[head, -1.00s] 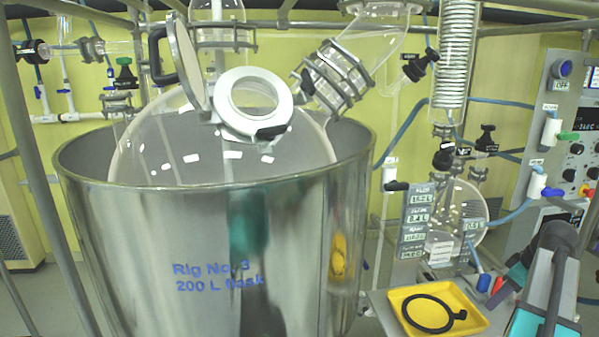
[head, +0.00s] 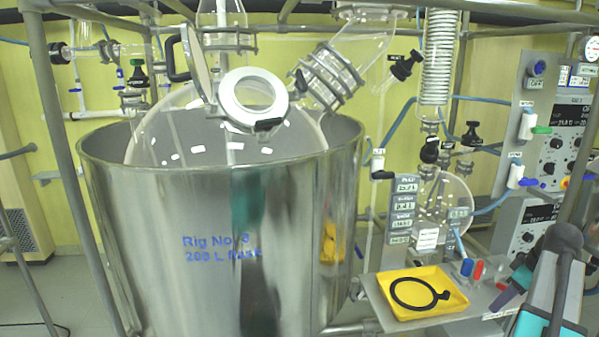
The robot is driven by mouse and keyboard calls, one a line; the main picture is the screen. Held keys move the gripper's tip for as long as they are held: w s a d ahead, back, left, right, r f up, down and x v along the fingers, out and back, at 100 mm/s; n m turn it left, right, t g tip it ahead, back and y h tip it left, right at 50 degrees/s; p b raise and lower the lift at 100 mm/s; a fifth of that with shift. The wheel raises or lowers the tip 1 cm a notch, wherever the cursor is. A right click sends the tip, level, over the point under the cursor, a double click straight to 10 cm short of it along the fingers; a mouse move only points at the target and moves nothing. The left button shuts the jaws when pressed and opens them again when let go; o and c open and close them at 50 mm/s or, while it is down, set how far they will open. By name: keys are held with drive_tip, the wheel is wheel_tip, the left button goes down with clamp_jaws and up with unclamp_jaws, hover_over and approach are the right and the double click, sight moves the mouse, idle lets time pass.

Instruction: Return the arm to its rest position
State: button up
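My arm (head: 560,290) shows at the lower right edge of the head view, with teal and grey links. A dark purple-grey part (head: 512,288) shows at its left side, over the end of the side shelf. My gripper's fingertips cannot be made out, so I cannot tell whether they are open or shut. Nothing held can be seen.
The large steel vessel (head: 210,290), marked Rig No. 3, fills the middle, with a glass flask (head: 190,145) inside and an open lid above a white port (head: 253,98). A yellow tray (head: 452,303) with a black ring (head: 412,296) sits on the shelf (head: 375,292). A control panel (head: 560,130) stands at right. Metal frame posts (head: 62,150) surround the rig.

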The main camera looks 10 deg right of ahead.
drive_tip(key=w+a+f+m+g+y, duration=0.1)
drive_tip(key=w+a+f+g, duration=0.1)
drive_tip(key=a+f, duration=1.25)
drive_tip(key=w+a+f+m+g+y, duration=0.1)
drive_tip(key=w+a+f+g, duration=0.1)
drive_tip(key=a+f, duration=1.3)
drive_tip(key=s+a+f+m+g+h, duration=0.1)
drive_tip(key=s+a+f+g+h, duration=0.2)
drive_tip(key=s+a+f, duration=1.7)
drive_tip(key=s+a+g, duration=0.1)
drive_tip(key=s+g, duration=0.1)
drive_tip(key=shift+s+a+f, duration=0.3)
drive_tip(key=shift+s+a, duration=0.05)
drive_tip(key=shift+a, duration=0.05)
